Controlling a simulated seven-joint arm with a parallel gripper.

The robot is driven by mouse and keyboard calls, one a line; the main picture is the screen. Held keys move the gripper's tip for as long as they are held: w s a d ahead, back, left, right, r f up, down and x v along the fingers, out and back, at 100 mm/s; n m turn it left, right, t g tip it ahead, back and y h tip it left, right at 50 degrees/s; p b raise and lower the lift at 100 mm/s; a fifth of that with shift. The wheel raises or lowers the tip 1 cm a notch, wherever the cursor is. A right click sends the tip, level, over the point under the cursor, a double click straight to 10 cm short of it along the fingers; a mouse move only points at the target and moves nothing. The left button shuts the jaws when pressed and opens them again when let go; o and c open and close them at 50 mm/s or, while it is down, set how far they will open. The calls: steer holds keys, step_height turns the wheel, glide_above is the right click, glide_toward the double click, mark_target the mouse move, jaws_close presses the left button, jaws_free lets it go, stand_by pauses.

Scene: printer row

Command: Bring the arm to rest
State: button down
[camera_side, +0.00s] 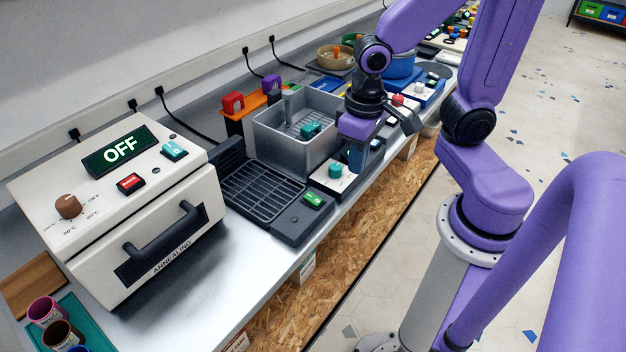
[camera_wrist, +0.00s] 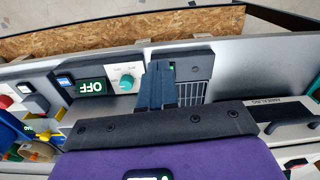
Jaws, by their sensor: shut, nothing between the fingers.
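My gripper (camera_side: 357,160) hangs from the purple arm over the front part of the bench, beside the grey metal basin (camera_side: 277,145). Its two blue-grey fingers (camera_wrist: 160,70) are closed together and hold nothing. In the side view it is in front of a white control box with a teal knob (camera_side: 335,171); its fingers partly hide the box's display. In the wrist view that box shows a teal knob (camera_wrist: 127,82) and an upside-down OFF display, with the fingertips just right of it, by the black grated tray (camera_wrist: 192,93).
The white annealing oven (camera_side: 120,205) has its door shut and reads OFF. The grated tray (camera_side: 262,193) with a green switch lies right of it. Small cups (camera_side: 45,312) stand at the bottom left. Coloured bins and boxes crowd the bench behind my gripper. The bench's front strip (camera_side: 230,290) is bare.

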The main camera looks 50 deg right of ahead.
steer(key=s+r+n, duration=0.3)
steer(key=s+n, duration=0.5)
steer(key=n, duration=0.3)
steer(key=shift+a+n, duration=0.3)
steer(key=shift+a, duration=0.05)
